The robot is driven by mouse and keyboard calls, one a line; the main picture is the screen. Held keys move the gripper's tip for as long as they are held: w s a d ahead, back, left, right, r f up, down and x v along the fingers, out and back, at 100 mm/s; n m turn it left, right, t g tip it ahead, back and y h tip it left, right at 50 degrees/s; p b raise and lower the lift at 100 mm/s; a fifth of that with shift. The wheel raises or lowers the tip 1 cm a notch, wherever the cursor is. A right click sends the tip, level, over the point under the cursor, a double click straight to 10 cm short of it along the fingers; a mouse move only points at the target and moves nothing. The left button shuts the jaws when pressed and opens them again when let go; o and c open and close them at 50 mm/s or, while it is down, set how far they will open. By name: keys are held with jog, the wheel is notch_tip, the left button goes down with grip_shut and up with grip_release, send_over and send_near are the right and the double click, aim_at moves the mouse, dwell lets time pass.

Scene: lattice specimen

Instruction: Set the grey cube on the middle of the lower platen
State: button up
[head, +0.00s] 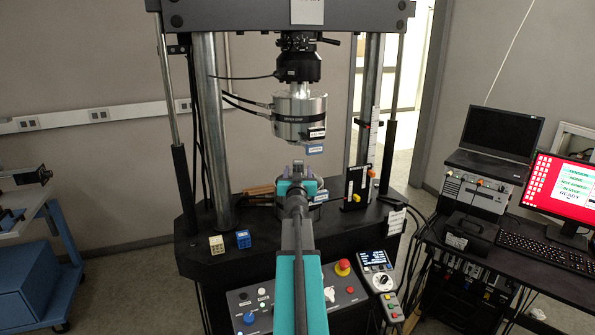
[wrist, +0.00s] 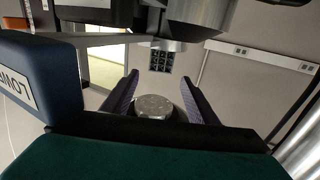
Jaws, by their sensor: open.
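The wrist view appears upside down. In it a dark grey lattice cube (wrist: 161,61) stands against the metal lower platen (wrist: 190,20), seemingly resting on it. I cannot tell how well it is centred. My gripper (wrist: 159,76) is open, with its two purple-grey fingers apart and the cube beyond and between their tips, not visibly touching it. In the head view my gripper (head: 298,170) is in front of the lower platen, and my arm hides most of that platen and the cube.
The upper metal cylinder (head: 300,113) hangs above my gripper. A pale lattice cube (head: 216,244) and a blue cube (head: 243,239) sit on the bench at left. Columns (head: 213,130) flank the machine. A blue label block (wrist: 45,75) is close in the wrist view.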

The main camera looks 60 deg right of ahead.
jog(key=shift+v, duration=2.5)
jog(key=shift+s+f, duration=0.1)
jog(key=shift+s, duration=0.05)
